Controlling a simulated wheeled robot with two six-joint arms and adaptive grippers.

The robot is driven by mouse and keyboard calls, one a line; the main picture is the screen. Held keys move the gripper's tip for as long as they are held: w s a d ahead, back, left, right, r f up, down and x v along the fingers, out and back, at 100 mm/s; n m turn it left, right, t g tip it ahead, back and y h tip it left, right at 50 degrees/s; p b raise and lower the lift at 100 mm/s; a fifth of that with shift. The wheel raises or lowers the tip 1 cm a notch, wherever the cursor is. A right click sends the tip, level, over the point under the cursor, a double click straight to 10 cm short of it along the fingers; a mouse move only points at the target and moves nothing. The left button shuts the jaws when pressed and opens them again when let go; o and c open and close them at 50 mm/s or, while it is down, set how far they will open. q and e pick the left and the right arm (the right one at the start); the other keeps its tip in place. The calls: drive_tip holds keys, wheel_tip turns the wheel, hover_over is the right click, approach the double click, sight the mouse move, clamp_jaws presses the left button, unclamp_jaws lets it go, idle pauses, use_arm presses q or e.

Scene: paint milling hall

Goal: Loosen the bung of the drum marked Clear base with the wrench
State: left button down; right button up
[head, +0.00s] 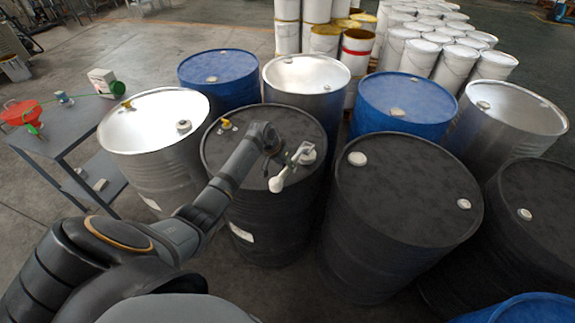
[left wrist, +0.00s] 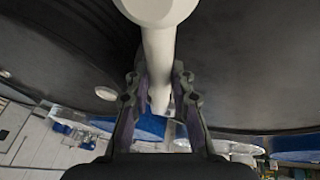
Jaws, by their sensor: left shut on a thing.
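A black drum (head: 222,160) stands in the front row, left of centre, with a small white label (head: 241,232) too small to read. My left arm reaches over its lid. My left gripper (head: 287,162) is shut on the white wrench (head: 277,184), whose rounded end points toward me in the head view. In the left wrist view, the white handle (left wrist: 158,60) runs between the two fingers (left wrist: 160,100). A pale bung (head: 307,153) sits on the lid beside the gripper; whether the wrench touches it I cannot tell. My right gripper is not in view.
A silver drum (head: 150,130) stands to the left and another black drum (head: 405,195) to the right, both close. Blue drums (head: 218,78) and more silver ones stand behind. A grey table (head: 60,140) with small items is at far left. Stacked white pails (head: 450,60) fill the back.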

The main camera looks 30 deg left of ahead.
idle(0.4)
use_arm(q)
drive_tip(key=shift+f+p, duration=0.1)
drive_tip(key=shift+p, duration=0.2)
drive_tip(key=shift+f+b, duration=0.5)
drive_tip(key=shift+f, duration=0.75)
drive_tip(key=shift+s, duration=0.1)
